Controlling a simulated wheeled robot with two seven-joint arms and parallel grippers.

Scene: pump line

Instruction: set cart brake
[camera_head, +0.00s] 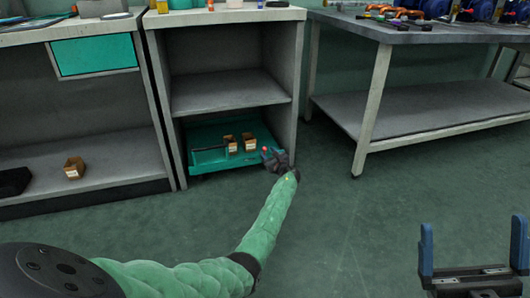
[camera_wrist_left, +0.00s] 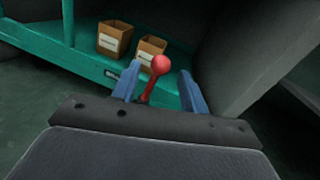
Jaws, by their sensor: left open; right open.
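The cart (camera_head: 207,160) is a low teal platform under the grey shelf unit. Its brake lever, a red rod with a red ball knob (camera_wrist_left: 160,65), stands between the fingers of my left gripper (camera_wrist_left: 155,85) in the left wrist view. The fingers are open and apart from the knob. In the head view the knob (camera_head: 265,150) is a small red dot beside my left gripper (camera_head: 272,154) at the cart's right end. My right gripper (camera_head: 475,245) is open and empty at the lower right, over the floor.
Two small cardboard boxes, one (camera_head: 231,144) and another (camera_head: 249,142), sit on the cart. The shelf's side wall (camera_head: 284,90) is close to my left gripper. A workbench (camera_head: 420,110) stands at the right. The green floor (camera_head: 350,230) is clear.

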